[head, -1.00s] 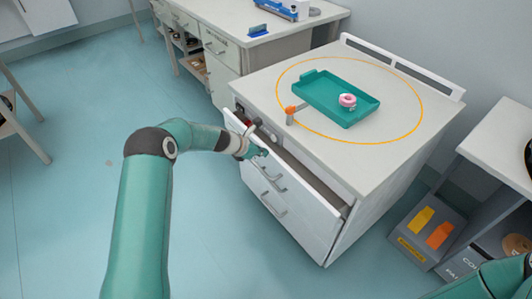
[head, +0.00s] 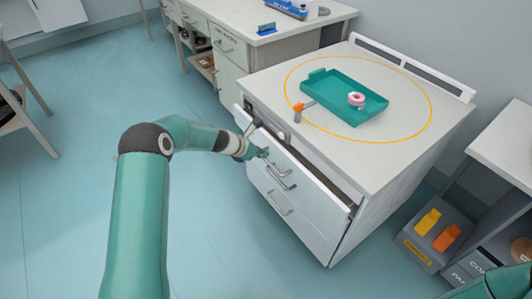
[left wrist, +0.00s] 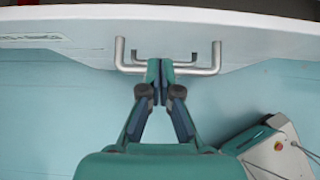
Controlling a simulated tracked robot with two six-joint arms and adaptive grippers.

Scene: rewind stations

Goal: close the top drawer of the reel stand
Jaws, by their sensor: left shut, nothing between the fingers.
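The white reel stand (head: 400,155) has its top drawer (head: 318,188) partly open, with a dark gap between the drawer front and the worktop. My left gripper (head: 264,154) is shut and empty at the outer face of that drawer, by its bar handle (head: 284,182). In the left wrist view the shut fingertips (left wrist: 160,68) are at the middle of the grey handle (left wrist: 208,58), overlapping it; I cannot tell whether they touch. A lower drawer handle (head: 279,204) shows below. My right gripper is out of view.
On the worktop are a green tray (head: 325,101) holding a pink reel (head: 356,99), an orange-tipped part (head: 298,112) and a yellow ring marking. A bench (head: 235,48) stands behind left. Floor at left is clear.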

